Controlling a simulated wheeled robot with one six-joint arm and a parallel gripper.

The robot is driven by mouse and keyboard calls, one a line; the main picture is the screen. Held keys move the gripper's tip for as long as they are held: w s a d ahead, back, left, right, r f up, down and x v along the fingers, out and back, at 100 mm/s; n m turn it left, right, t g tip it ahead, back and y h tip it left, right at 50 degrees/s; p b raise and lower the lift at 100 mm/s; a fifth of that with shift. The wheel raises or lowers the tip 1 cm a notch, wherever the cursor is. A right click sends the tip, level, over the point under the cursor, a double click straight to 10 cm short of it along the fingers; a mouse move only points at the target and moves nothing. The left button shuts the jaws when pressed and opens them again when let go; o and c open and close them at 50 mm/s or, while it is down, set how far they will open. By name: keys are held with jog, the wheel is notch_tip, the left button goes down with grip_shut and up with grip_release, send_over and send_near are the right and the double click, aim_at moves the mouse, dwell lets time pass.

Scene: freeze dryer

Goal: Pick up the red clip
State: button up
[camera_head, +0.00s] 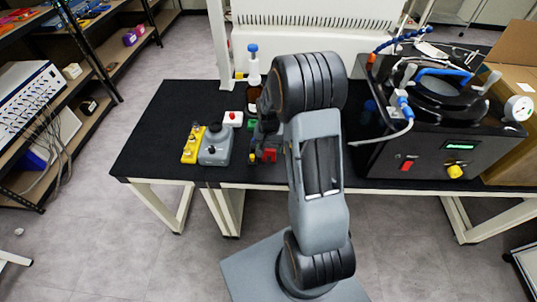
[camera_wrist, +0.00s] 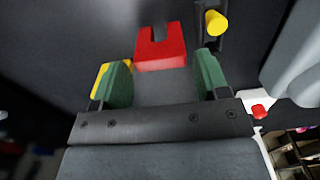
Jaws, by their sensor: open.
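The red clip (camera_wrist: 160,52) is a small block with a notch in one edge. In the wrist view it lies just beyond and between the two green fingertips of my gripper (camera_wrist: 163,78), with no clear contact. My gripper is open and empty. In the head view the red clip (camera_head: 269,155) shows near the front edge of the black table, partly hidden by my arm. My gripper is mostly hidden there by the arm.
A yellow cylinder (camera_wrist: 216,22) lies beside the clip. A grey device (camera_head: 215,147), a yellow device (camera_head: 193,145) and a white box with a red button (camera_head: 233,119) stand to the left. A brown bottle (camera_head: 254,90) is behind; the black machine (camera_head: 430,155) stands right.

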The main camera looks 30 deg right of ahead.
aim_at(269, 154)
jog(key=shift+f+p, duration=0.35)
jog(key=shift+f, duration=1.95)
jog(key=shift+c, duration=0.2)
jog(key=c, duration=0.6)
